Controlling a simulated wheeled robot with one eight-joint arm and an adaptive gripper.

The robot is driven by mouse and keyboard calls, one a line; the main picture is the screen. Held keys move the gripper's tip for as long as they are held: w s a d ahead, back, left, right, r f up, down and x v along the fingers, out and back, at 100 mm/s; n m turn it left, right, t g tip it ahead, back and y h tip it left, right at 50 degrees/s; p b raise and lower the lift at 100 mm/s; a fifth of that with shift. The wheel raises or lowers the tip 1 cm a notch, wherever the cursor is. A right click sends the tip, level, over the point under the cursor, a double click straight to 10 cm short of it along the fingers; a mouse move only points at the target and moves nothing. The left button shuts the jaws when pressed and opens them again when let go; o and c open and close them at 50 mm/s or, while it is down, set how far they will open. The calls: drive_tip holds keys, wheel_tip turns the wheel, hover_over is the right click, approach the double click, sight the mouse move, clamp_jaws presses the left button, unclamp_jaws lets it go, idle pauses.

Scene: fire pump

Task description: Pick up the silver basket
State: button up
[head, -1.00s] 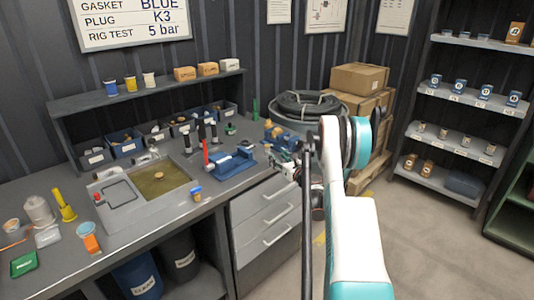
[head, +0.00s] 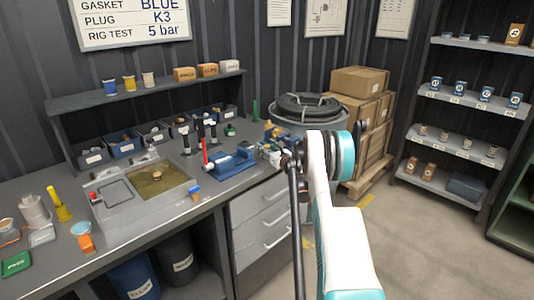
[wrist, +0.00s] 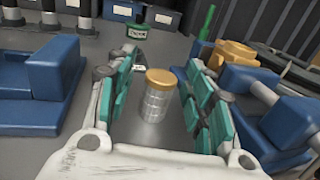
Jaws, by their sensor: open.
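The silver basket (wrist: 154,106) is a small ribbed silver cylinder with a gold-coloured rim at the top. It stands upright on the grey bench in the wrist view. My gripper (wrist: 160,90) is open, with its teal-padded fingers to the left and right of the basket. I see gaps on both sides, so the fingers do not appear to touch it. In the head view my gripper (head: 280,154) is at the right end of the bench, and I cannot make out the basket there.
A blue vise (head: 232,163) is left of my gripper; its blue body (wrist: 35,85) is close in the wrist view. A blue and yellow device (wrist: 280,115) is close on the right.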

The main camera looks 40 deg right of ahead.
sight(267, 146)
drive_tip(key=c, duration=1)
drive_tip(key=shift+r, duration=0.1)
wheel_tip(267, 146, up, 20)
drive_tip(key=p, duration=0.6)
